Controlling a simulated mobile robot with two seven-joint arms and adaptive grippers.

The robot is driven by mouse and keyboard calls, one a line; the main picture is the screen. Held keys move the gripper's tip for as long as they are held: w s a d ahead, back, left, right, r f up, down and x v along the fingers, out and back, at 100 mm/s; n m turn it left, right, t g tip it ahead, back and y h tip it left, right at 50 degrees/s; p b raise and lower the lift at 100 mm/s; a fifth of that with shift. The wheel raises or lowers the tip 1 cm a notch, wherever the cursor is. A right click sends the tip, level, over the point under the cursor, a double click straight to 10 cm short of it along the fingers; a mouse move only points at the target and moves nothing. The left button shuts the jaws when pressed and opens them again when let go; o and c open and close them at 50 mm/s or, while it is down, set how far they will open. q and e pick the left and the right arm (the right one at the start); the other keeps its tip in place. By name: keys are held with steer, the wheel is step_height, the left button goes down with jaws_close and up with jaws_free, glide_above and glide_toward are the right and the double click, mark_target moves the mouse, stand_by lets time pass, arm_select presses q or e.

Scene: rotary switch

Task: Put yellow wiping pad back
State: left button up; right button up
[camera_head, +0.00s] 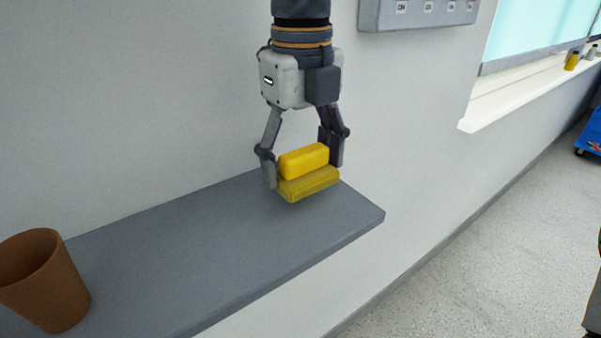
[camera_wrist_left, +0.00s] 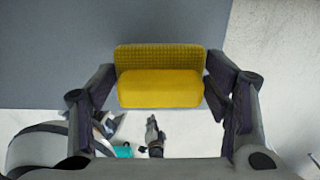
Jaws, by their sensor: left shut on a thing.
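The yellow wiping pad (camera_head: 305,160) has a bright upper block and a darker yellow base. My left gripper (camera_head: 304,164) reaches down from above and is shut on the pad, one finger at each end. The pad is at the right end of the grey shelf (camera_head: 190,240); I cannot tell whether its base touches the shelf surface. In the left wrist view the pad (camera_wrist_left: 160,88) sits between the two fingers, with the shelf (camera_wrist_left: 60,55) behind it. My right gripper does not show clearly in the head view.
A brown cup (camera_head: 42,280) stands at the shelf's left end. A grey switch panel (camera_head: 420,12) is on the wall above right. A window sill (camera_head: 530,92) juts out at the right. The shelf between cup and pad is bare.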

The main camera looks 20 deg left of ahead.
mark_target(301, 177)
arm_select(q)
step_height(301, 177, down, 3)
steer(key=shift+r, duration=0.15)
steer(key=o, duration=1.1)
step_height(301, 177, up, 12)
steer(key=shift+r, duration=0.1)
